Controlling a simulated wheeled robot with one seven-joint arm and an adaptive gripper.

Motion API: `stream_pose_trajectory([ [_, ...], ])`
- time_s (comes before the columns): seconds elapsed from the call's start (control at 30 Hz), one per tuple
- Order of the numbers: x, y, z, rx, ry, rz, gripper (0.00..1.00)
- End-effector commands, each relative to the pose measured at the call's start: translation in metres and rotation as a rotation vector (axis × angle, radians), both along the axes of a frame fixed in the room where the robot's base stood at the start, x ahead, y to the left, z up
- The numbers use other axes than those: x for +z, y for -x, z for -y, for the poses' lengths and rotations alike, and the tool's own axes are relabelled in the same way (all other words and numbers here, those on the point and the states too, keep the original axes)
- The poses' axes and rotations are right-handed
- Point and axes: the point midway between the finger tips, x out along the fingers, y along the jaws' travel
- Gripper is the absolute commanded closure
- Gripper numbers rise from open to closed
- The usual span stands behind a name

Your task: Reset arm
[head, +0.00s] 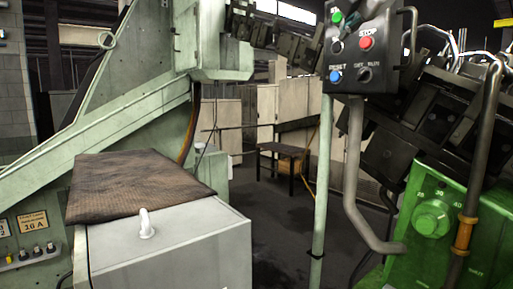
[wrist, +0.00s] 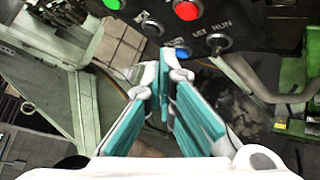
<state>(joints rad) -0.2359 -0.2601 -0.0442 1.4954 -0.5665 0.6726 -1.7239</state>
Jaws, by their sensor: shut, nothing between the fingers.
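My gripper (wrist: 164,72) has teal finger pads and shows only in the wrist view. Its fingers are together at the tips and empty. They point towards the lower edge of the black control box (wrist: 250,22). The blue button (wrist: 183,52) shows just beyond the fingertips; I cannot tell whether they touch. In the head view the control box (head: 385,25) stands on a pale green post (head: 322,190). It carries a green button (head: 337,17), a red STOP button (head: 366,43), a blue RESET button (head: 336,76) and a SET/RUN switch (head: 365,74).
A grey cabinet (head: 185,262) with a brown mat (head: 135,185) stands at the left, before a pale green machine frame (head: 110,120). A bright green machine (head: 440,240) with a dial (head: 431,218) is at the right. A bent grey bar (head: 352,190) hangs below the box. Dark floor is open between.

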Motion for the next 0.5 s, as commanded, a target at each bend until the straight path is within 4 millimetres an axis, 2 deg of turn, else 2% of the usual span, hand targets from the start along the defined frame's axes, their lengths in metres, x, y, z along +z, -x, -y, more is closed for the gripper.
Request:
stream_pose_trajectory([
  [0.03,-0.027,0.008,0.005,-0.033,-0.113,-0.033,1.0],
  [0.27,-0.163,0.061,0.02,-0.302,-0.735,-0.19,1.0],
  [0.5,-0.304,0.137,0.021,-0.741,-1.328,-0.295,1.0],
])
